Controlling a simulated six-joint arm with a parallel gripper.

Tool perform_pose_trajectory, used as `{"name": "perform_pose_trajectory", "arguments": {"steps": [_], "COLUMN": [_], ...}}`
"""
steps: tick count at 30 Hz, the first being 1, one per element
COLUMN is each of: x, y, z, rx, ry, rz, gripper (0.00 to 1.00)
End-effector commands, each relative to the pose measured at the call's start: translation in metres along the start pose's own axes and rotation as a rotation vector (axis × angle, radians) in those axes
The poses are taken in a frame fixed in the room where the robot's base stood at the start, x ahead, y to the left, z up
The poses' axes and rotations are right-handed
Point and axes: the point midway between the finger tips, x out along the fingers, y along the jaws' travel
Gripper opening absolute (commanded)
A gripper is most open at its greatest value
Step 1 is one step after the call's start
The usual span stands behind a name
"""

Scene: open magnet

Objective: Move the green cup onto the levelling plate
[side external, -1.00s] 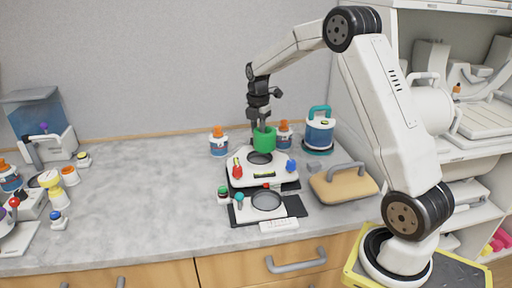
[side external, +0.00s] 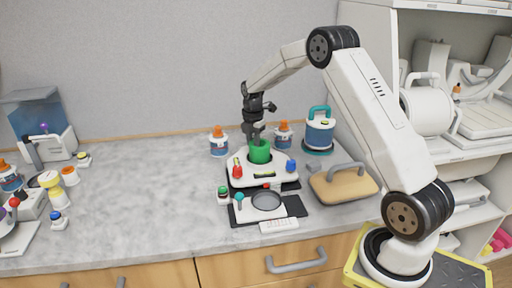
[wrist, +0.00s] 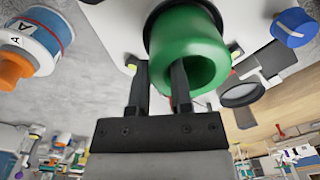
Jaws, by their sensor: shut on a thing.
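The green cup (side external: 260,153) is at the ring on top of a white plate (side external: 243,181) with red and blue knobs at its corners. It looks upright and low over the plate, but I cannot tell whether its base touches. My gripper (side external: 256,140) comes down from above and is shut on the cup's wall. In the wrist view, the cup (wrist: 185,42) shows its open mouth, with one finger of my gripper (wrist: 161,78) inside the rim and the other outside.
A lower black-and-white base with a round disc (side external: 266,201) lies in front. Orange-capped jars (side external: 218,142) and a teal-handled canister (side external: 320,130) stand behind. A tan block with a grey handle (side external: 343,184) is at right.

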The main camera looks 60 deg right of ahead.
Motion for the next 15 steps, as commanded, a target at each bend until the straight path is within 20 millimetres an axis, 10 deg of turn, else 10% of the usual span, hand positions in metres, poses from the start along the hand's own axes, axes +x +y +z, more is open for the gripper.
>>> {"name": "perform_pose_trajectory", "arguments": {"steps": [15], "x": [0.0068], "y": [-0.0001], "z": [0.0000], "rx": [0.000], "ry": [0.000], "rz": [0.000], "gripper": [0.00]}}
